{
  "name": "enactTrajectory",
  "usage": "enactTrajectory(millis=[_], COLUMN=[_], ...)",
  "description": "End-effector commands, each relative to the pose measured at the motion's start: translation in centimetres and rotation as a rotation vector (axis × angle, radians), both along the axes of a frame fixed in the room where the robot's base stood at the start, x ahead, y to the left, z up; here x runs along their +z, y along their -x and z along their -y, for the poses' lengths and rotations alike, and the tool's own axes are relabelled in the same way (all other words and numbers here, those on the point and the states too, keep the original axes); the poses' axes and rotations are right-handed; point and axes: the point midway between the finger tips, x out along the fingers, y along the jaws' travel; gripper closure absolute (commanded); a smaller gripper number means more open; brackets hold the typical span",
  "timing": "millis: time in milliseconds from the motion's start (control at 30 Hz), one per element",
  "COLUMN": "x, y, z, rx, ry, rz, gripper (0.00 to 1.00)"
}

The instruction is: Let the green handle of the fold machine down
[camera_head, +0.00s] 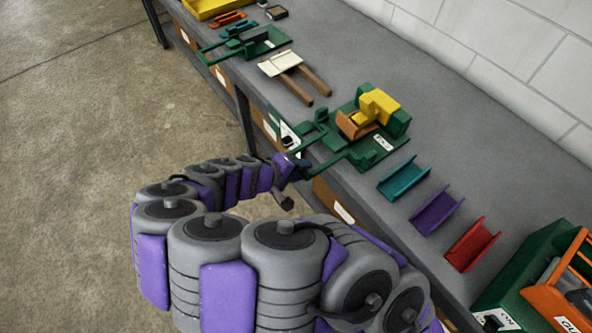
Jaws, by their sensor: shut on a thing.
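The fold machine (388,146) is a green device on the grey bench, with a yellow block and an orange-brown piece on top. Its green handle (338,163) reaches out from the machine toward the bench's front edge, low and close to bench level. My gripper (299,169) is at the handle's outer end, at the front edge of the bench, and is shut on it. The fingertips are small and partly hidden, so the exact grip is hard to see.
Teal (404,178), purple (437,210) and red (472,244) channels lie right of the machine. A green and orange machine (545,275) stands at the lower right. A white plate with brown bars (296,76) and another green device (247,42) lie further back. Open floor is left.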

Motion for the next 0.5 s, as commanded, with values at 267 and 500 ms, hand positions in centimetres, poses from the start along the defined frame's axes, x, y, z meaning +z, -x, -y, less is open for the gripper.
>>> enactTrajectory(millis=[267, 500], x=[-0.8, -0.5], y=[0.6, 0.5], z=[-1.9, -2.1], rx=[-0.003, 0.005], ry=[-0.001, -0.007], rz=[-0.002, 0.004], gripper=[0.53, 0.53])
